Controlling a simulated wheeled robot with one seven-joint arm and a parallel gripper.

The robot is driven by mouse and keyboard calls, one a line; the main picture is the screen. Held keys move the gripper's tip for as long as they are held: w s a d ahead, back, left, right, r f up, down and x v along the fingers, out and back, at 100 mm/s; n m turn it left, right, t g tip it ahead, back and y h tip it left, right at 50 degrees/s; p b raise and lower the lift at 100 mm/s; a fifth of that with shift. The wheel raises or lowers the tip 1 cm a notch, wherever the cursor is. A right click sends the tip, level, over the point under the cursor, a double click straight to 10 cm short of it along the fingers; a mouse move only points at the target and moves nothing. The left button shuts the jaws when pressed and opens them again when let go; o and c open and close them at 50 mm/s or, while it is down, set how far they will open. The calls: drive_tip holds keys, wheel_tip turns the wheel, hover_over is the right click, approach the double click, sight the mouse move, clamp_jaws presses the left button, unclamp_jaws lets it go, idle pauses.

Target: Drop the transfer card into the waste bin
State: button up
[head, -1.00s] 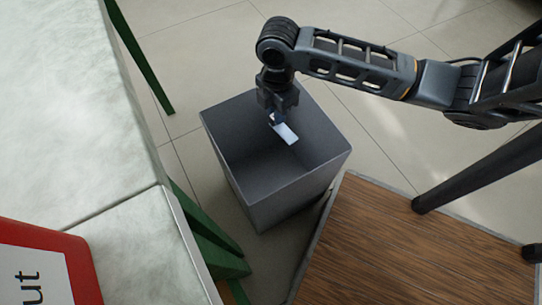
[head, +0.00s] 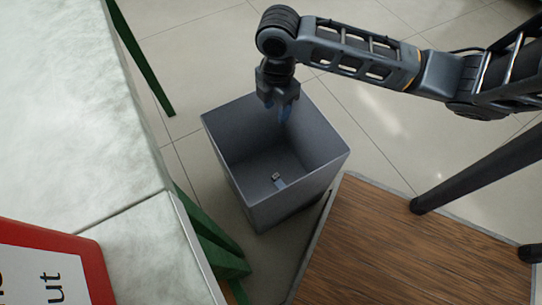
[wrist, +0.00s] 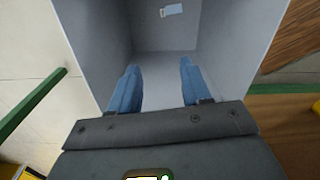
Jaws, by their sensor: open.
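The transfer card (head: 279,182) lies low inside the grey waste bin (head: 236,187), at or near its bottom. It also shows as a small pale blue card in the wrist view (wrist: 172,11), apart from my fingers. My gripper (head: 284,113) is above the bin's far part, pointing down, with nothing in it. In the wrist view my gripper (wrist: 155,85) has its two blue fingers spread wide, with the bin's inside between and beyond them.
A pale worktop (head: 90,100) with green legs (head: 140,60) stands left of the bin. A red-framed sign (head: 95,265) is on it at the lower left. A brown wood-grain surface (head: 420,260) lies to the right. Tiled floor (head: 200,60) is open behind.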

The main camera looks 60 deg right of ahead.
drive_tip(key=shift+r+p, duration=0.55)
drive_tip(key=shift+r, duration=1.7)
drive_tip(key=shift+s, duration=0.1)
